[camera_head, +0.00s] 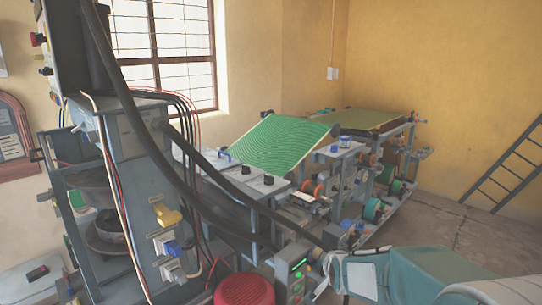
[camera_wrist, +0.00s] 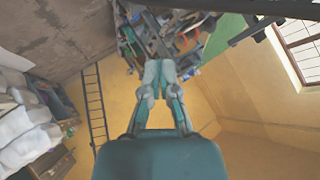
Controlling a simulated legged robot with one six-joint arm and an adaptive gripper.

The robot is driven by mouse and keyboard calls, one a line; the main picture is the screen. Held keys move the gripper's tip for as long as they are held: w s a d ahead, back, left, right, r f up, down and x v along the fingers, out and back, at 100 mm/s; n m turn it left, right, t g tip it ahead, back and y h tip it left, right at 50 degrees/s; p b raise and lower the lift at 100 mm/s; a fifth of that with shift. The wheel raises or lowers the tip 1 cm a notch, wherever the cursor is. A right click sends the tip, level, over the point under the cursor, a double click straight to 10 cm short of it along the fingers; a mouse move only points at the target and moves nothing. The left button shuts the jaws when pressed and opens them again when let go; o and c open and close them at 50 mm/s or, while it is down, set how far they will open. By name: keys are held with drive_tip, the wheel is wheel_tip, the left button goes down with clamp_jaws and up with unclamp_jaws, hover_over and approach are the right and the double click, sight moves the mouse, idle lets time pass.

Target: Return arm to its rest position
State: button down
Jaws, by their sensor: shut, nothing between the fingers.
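My arm, in a pale teal cover, reaches in from the lower right of the head view. My gripper (camera_head: 328,264) is at its left end, in front of the press machine, beside a small grey control box with green buttons (camera_head: 298,268). I cannot tell whether it touches the box. In the wrist view my gripper (camera_wrist: 160,66) has its two fingers together with nothing between them. The plate press (camera_head: 268,190) stands behind, with a green sheet (camera_head: 280,143) on its sloped top.
A tall machine with cables and grey shelves (camera_head: 115,200) fills the left. A red ribbed motor (camera_head: 244,290) sits low in front. A dark ladder (camera_head: 505,165) leans on the yellow wall at right. Bare floor (camera_head: 450,215) lies between press and ladder. A window (camera_head: 165,45) is behind.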

drive_tip(key=s+r+n+g, duration=0.2)
drive_tip(key=s+r+n, duration=0.1)
drive_tip(key=s, duration=1.2)
drive_tip(key=s+r+n+g, duration=0.3)
drive_tip(key=s+n, duration=0.1)
drive_tip(key=s, duration=1.2)
drive_tip(key=shift+d+r+n, duration=0.35)
drive_tip(key=shift+n, duration=0.05)
